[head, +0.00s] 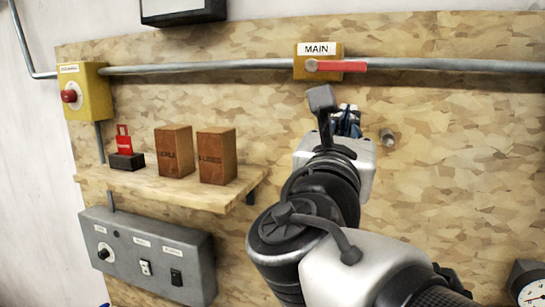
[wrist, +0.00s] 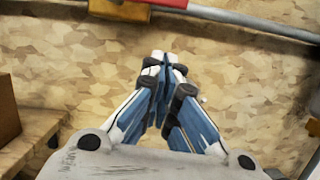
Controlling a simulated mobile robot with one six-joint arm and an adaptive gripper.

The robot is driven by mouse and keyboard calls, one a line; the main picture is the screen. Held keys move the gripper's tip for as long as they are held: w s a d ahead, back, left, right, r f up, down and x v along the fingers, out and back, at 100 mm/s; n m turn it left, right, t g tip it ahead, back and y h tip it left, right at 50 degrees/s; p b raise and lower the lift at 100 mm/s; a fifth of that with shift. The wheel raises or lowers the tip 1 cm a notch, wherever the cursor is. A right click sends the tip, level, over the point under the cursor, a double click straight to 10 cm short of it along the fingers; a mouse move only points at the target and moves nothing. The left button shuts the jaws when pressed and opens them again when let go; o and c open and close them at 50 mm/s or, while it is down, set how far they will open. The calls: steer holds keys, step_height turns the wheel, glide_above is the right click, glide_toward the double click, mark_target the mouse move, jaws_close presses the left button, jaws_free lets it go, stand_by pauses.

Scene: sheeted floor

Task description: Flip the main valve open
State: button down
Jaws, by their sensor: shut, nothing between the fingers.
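The main valve (head: 303,49) is a yellow block labelled MAIN on a grey pipe high on the board. Its red lever (head: 345,66) lies level along the pipe, pointing right from a pivot on the block. In the wrist view, part of the block (wrist: 120,10) and the lever (wrist: 172,3) show at the top edge, cut off. My gripper (wrist: 163,60) is shut and empty, below the valve and apart from the lever. In the head view, my gripper (head: 347,120) is partly hidden behind my wrist.
The grey pipe (head: 450,64) runs across the board. A yellow box with a red button (head: 69,96) is at left. A wooden shelf (head: 150,188) holds two brown blocks (head: 174,152) and a red-tagged item (head: 124,145). A grey switch box (head: 150,255) hangs below.

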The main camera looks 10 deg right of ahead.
steer(key=v, duration=0.6)
steer(key=shift+s, duration=0.3)
steer(key=shift+a, duration=0.15)
steer(key=s+d+f+m+g+y+b, duration=0.1)
steer(key=s+d+f+m+g+b, duration=0.3)
steer(key=f, duration=0.6)
steer(key=d+f+m+g, duration=0.25)
steer(key=f+m, duration=0.25)
steer(key=f, duration=0.4)
steer(key=s+d+f+m+g+y+b, duration=0.1)
steer(key=s+d+f+m+g+b, duration=0.25)
steer(key=f, duration=0.65)
steer(key=s+a+f+m+g+y+b, duration=0.2)
steer(key=s+a+f+m+y, duration=0.1)
steer(key=f+m, duration=0.5)
steer(key=s+a+f+m+g+y+b, duration=0.1)
steer(key=s+a+f+m+y+b, duration=0.1)
steer(key=a+f+m, duration=0.5)
step_height(320, 180, down, 2)
steer(key=s+m+y, duration=0.1)
steer(key=y, duration=0.1)
steer(key=shift+s+f+m+g+y, duration=0.2)
steer(key=shift+s+m+g+y, duration=0.15)
steer(key=shift+g+y, duration=0.05)
